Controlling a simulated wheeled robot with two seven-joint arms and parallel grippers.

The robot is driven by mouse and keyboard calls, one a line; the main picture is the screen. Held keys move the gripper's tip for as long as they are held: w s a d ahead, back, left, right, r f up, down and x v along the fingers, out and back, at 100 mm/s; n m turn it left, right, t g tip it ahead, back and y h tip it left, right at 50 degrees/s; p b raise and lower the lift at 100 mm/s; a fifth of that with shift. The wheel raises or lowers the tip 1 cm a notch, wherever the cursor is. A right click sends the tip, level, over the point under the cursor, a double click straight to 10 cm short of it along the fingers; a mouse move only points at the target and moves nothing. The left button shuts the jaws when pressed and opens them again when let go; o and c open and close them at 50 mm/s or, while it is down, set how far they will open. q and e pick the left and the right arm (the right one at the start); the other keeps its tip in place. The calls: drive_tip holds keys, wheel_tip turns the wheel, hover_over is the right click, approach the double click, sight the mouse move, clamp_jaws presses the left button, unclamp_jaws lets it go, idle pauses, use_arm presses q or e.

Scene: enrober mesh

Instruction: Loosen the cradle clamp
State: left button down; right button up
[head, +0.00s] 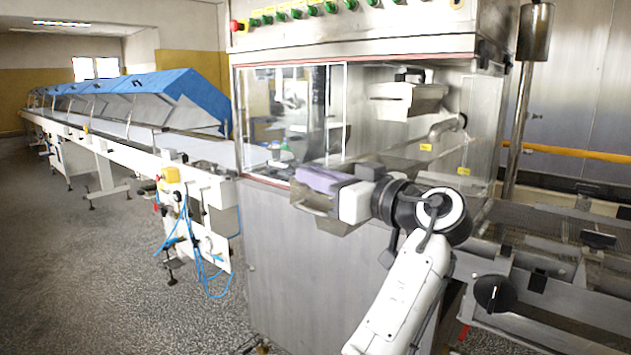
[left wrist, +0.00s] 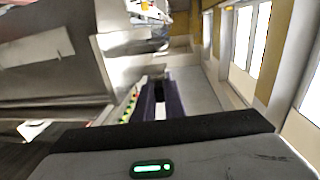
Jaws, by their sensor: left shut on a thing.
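A black round knob (head: 493,293) with a pale pointer mark sits on the metal frame at the lower right of the head view. It looks like the clamp, but I cannot tell for sure. My left gripper (head: 312,192) is in front of the machine's window, well to the left of the knob and higher in the picture. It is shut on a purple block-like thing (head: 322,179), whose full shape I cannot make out. Purple also shows between the fingers in the left wrist view (left wrist: 175,100). My right gripper is not in view.
The steel machine cabinet (head: 300,270) with its clear window stands close behind my left gripper. A mesh conveyor frame (head: 560,325) runs off to the right, with smaller black fittings (head: 537,280). A long conveyor with blue covers (head: 185,90) is at the left. The floor at the left is mostly clear.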

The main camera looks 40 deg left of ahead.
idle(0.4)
use_arm(q)
drive_tip(key=c, duration=1.8)
unclamp_jaws()
drive_tip(key=shift+a, duration=0.1)
drive_tip(key=shift+c, duration=0.2)
